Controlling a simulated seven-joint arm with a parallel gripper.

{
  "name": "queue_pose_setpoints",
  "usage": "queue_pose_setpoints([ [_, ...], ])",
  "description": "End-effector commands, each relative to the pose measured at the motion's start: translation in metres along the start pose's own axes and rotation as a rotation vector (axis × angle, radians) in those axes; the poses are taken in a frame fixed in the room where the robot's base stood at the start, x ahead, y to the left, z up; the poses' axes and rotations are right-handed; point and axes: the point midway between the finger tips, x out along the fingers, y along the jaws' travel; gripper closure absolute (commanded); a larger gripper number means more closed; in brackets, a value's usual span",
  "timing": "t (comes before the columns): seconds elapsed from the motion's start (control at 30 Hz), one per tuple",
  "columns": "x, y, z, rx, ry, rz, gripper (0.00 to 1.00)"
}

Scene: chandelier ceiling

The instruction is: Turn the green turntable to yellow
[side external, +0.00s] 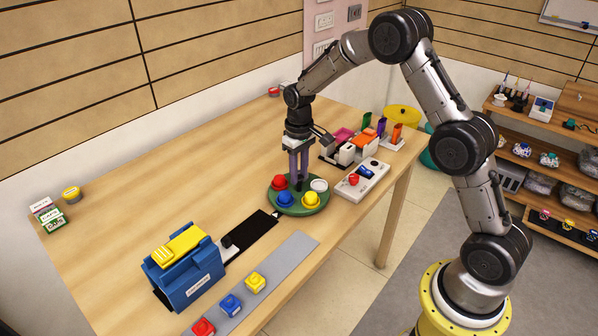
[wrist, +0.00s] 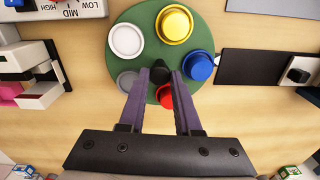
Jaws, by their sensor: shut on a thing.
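The green turntable (side external: 298,209) lies flat on the table and also shows in the wrist view (wrist: 152,52). It carries red (wrist: 166,95), blue (wrist: 198,66), yellow (wrist: 174,24) and white (wrist: 127,39) pieces, plus a grey disc (wrist: 128,80). A dark knob (wrist: 160,72) stands near its middle. My gripper (side external: 299,181), pointing down from above, is shut on this knob, with purple fingers on both sides. The blue piece is closest to the black strip (side external: 250,233). The yellow piece is on the front right in the side view. The red piece is partly hidden by the fingers.
A control box (side external: 361,181) with a red button is close to the turntable's right. Pink and white blocks (wrist: 22,75) stand nearby. A blue machine (side external: 183,273) and a grey strip (side external: 285,262) with colored blocks are at the front left. The table's back left is mostly clear.

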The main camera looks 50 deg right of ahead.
Motion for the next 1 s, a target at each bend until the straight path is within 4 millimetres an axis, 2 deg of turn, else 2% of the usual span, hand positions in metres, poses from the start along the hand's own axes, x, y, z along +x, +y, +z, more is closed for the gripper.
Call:
queue_pose_setpoints([
  [0.67,-0.0011,-0.0009,-0.0004,0.006,0.001,-0.001,1.0],
  [1.0,-0.0009,-0.0009,-0.0005,0.094,-0.001,0.0,1.0],
])
